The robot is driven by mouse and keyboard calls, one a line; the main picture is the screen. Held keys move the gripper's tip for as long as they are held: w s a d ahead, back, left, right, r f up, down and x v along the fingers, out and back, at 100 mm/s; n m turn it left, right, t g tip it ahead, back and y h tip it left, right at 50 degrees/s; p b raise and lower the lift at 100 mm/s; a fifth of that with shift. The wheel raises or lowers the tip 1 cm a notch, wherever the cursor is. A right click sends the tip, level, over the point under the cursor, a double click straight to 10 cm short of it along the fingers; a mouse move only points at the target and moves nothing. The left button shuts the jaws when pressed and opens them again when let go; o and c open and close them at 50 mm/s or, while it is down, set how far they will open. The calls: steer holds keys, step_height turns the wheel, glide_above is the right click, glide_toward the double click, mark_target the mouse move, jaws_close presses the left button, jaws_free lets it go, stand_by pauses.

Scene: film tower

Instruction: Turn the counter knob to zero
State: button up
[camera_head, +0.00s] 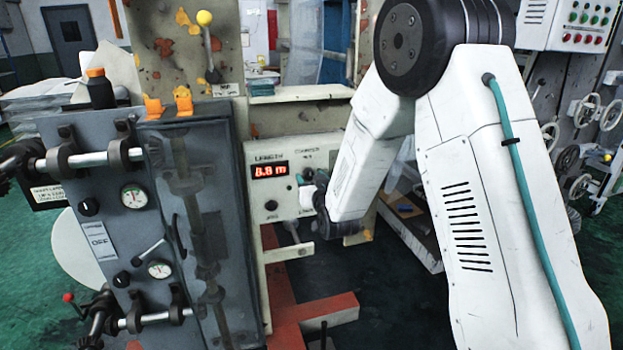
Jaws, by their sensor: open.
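The cream counter panel (262,216) faces me in the middle of the head view, with "LENGTH" and "COUNTER" printed along its top. Its red display (269,171) seems to read 6.8 or 8.8 m; the first digit is unclear. A small dark round control (271,205) sits below the display with a tiny label I cannot read. My gripper (308,196) is at the panel's right side, open, mostly hidden by my white arm. It overlaps the part under "COUNTER". I cannot tell whether it touches or surrounds a knob there.
A grey machine cabinet (105,235) with gauges, shafts and a clear cover stands at left. A yellow-knobbed lever (205,18) rises above it. A red floor frame (318,310) lies below the panel. White handwheels (585,108) stand at right. Dark floor is open below my arm.

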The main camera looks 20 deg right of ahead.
steer(key=shift+w+d, duration=0.1)
steer(key=shift+w, duration=0.3)
steer(key=c, duration=1)
steer(key=shift+o, duration=0.2)
